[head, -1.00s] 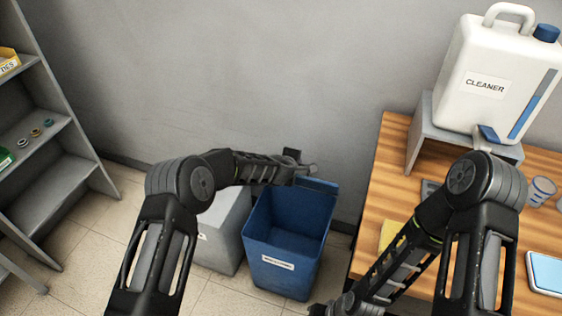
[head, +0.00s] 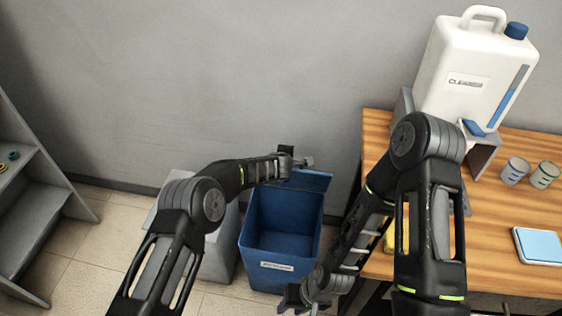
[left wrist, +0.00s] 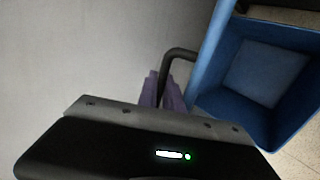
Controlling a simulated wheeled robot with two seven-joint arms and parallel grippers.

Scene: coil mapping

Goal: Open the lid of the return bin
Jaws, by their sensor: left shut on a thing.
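The blue bin (head: 281,270) stands on the floor with a white label too small to read. Its lid (head: 311,181) is raised at the back edge, and the bin's mouth is uncovered; the inside looks empty. My left gripper (head: 298,161) is at the raised lid's top. In the left wrist view its purple fingers (left wrist: 165,95) are shut on the dark lid handle (left wrist: 177,53), beside the blue lid (left wrist: 209,45). My right gripper (head: 299,298) is low, in front of the bin; its jaws are too small and dark to judge.
A grey bin (head: 220,258) stands left of the blue bin, partly behind my left arm. The wooden table (head: 390,128) on the right bears a cleaner jug (head: 465,70), cups (head: 515,170) and a blue pad (head: 538,245). A grey shelf (head: 35,215) stands at left.

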